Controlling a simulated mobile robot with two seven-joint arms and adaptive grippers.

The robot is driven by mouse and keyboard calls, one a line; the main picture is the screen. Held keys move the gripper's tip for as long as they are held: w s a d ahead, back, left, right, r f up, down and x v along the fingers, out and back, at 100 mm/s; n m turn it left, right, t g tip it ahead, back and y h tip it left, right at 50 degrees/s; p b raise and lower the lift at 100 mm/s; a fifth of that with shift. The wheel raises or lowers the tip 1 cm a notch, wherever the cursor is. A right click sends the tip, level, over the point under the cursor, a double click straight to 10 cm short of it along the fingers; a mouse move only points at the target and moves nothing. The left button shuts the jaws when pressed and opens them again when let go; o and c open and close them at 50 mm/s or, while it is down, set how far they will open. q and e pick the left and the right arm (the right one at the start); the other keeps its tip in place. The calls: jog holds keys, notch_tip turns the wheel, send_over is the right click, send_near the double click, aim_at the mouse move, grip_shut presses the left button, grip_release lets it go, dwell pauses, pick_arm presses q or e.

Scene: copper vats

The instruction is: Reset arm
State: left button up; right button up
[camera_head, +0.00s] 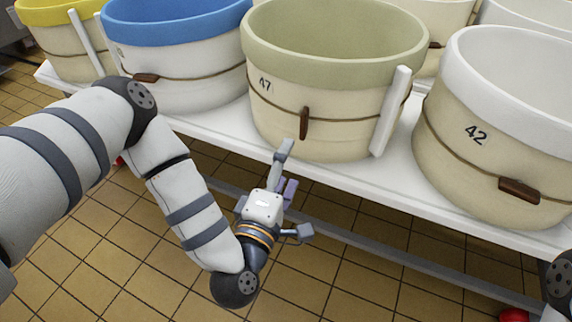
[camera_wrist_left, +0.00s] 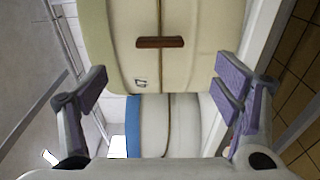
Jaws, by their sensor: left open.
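My left arm comes in from the left in the head view, bent at the elbow. My left gripper (camera_head: 292,190) is in front of the shelf edge, below the green-rimmed vat marked 47 (camera_head: 335,95). Its fingers are spread apart and nothing is between them. In the left wrist view, the open left gripper (camera_wrist_left: 160,90) has purple pads at left and right. The cream vat wall with a brown wooden peg (camera_wrist_left: 160,42) shows beyond the fingers. My right gripper does not show; only a piece of my right arm is at the lower right edge of the head view.
The vats stand on a white shelf (camera_head: 345,178). A blue-rimmed vat (camera_head: 185,75) and a yellow-rimmed vat (camera_head: 60,35) are to the left. A white-rimmed vat marked 42 (camera_head: 500,140) is to the right. The tiled floor (camera_head: 130,265) in front looks mostly clear.

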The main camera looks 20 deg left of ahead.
pick_arm(q)
jog(key=shift+s+d, duration=0.1)
dwell(0.3)
jog(key=s+d+f+m+g+h+p, duration=0.55)
jog(key=s+f+m+g, duration=0.3)
jog(key=s, duration=0.35)
jog(key=s+a+m+g+y+p, duration=0.1)
jog(key=s+a+m+g, duration=0.2)
jog(key=s, duration=0.6)
jog(key=s+a+m+g+y+p, duration=0.1)
jog(key=s+a+m+g+y, duration=0.1)
jog(key=s+a+g, duration=0.3)
jog(key=s+a+r+m+g+y+p, duration=0.1)
jog(key=s+a+m+g, duration=0.3)
jog(key=s, duration=0.9)
jog(key=shift+s+a+m+p, duration=0.15)
jog(key=shift+s+m+p, duration=0.1)
jog(key=shift+m+p, duration=0.15)
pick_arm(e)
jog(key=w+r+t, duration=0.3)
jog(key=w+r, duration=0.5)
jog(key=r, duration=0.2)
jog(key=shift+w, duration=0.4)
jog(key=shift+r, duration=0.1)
